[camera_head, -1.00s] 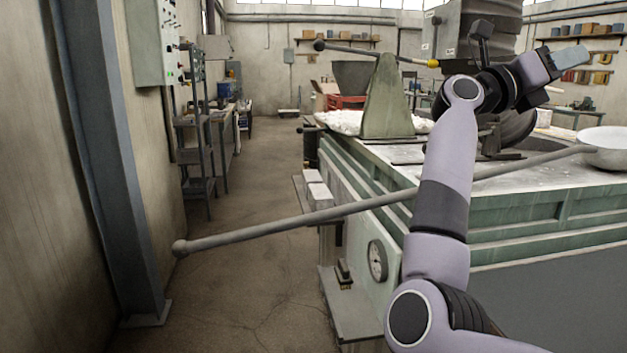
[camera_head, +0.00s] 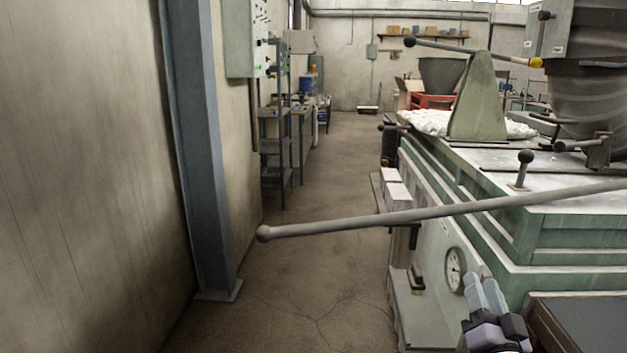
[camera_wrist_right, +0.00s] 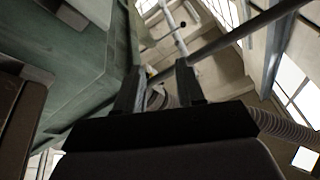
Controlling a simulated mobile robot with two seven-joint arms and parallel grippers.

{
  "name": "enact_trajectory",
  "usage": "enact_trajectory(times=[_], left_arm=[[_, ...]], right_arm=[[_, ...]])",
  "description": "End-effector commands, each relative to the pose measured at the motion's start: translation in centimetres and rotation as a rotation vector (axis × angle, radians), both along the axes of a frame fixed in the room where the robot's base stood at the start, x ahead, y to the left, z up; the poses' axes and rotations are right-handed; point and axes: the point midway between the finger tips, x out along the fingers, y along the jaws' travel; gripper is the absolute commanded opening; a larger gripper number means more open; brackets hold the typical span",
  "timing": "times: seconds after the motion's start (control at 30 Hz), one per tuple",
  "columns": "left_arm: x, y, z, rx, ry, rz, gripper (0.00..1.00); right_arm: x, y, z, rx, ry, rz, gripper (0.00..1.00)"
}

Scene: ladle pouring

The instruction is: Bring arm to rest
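My right gripper (camera_head: 486,292) shows at the bottom right of the head view, pointing up beside the green furnace bench, below the ladle handle. In the right wrist view its two fingers (camera_wrist_right: 160,88) stand apart with nothing between them, so it is open and empty. The long grey ladle handle (camera_head: 420,214) lies across the bench edge, its ball end out over the aisle at the left. The ladle's bowl is outside the head view. A grey bar also crosses the top of the wrist view (camera_wrist_right: 235,35). My left gripper is not in view.
The green bench (camera_head: 570,228) with a round gauge (camera_head: 455,270) stands close to my right gripper. A lever with a dark knob (camera_head: 525,157) rises from its top. A steel column (camera_head: 205,150) stands at the left wall. The aisle floor (camera_head: 330,180) is clear.

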Motion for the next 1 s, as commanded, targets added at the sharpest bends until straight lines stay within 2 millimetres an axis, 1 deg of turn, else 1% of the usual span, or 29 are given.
enact_trajectory(times=[0.03,0.07,0.1,0.17,0.2,0.27,0.3,0.37,0.4,0.47,0.5,0.6,0.7,0.8,1.0], left_arm=[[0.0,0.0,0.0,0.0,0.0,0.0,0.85],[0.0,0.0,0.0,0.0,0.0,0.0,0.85],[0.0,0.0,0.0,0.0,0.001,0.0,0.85],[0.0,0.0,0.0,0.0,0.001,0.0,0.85],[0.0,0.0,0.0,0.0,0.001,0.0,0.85],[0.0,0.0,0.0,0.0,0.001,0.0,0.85],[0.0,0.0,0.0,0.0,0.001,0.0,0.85],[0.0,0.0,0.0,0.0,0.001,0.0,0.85],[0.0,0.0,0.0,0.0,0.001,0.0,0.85],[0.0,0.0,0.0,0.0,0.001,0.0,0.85],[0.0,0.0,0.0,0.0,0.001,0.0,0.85],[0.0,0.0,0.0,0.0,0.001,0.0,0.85],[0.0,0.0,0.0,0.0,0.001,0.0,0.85],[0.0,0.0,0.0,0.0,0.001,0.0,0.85],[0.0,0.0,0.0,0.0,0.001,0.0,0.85]], right_arm=[[-1.3,1.2,-3.3,-0.051,0.093,0.027,0.38],[-2.0,1.9,-4.9,-0.077,0.141,0.042,0.38],[-3.1,2.7,-7.1,-0.114,0.208,0.064,0.38],[-5.0,4.0,-10.4,-0.167,0.307,0.098,0.38],[-6.5,4.8,-12.5,-0.203,0.373,0.122,0.38],[-8.9,6.0,-15.5,-0.253,0.471,0.159,0.38],[-10.6,6.8,-17.4,-0.287,0.534,0.184,0.38],[-13.4,7.8,-20.1,-0.334,0.627,0.223,0.38],[-15.2,8.4,-21.6,-0.362,0.684,0.248,0.38],[-17.8,9.2,-23.6,-0.402,0.761,0.283,0.38],[-19.5,9.7,-24.7,-0.424,0.807,0.305,0.38],[-22.7,10.5,-26.6,-0.467,0.893,0.346,0.38],[-24.6,10.9,-27.6,-0.491,0.941,0.371,0.38],[-25.4,11.1,-28.0,-0.501,0.962,0.38,0.38],[-25.4,11.1,-28.0,-0.501,0.962,0.38,0.38]])
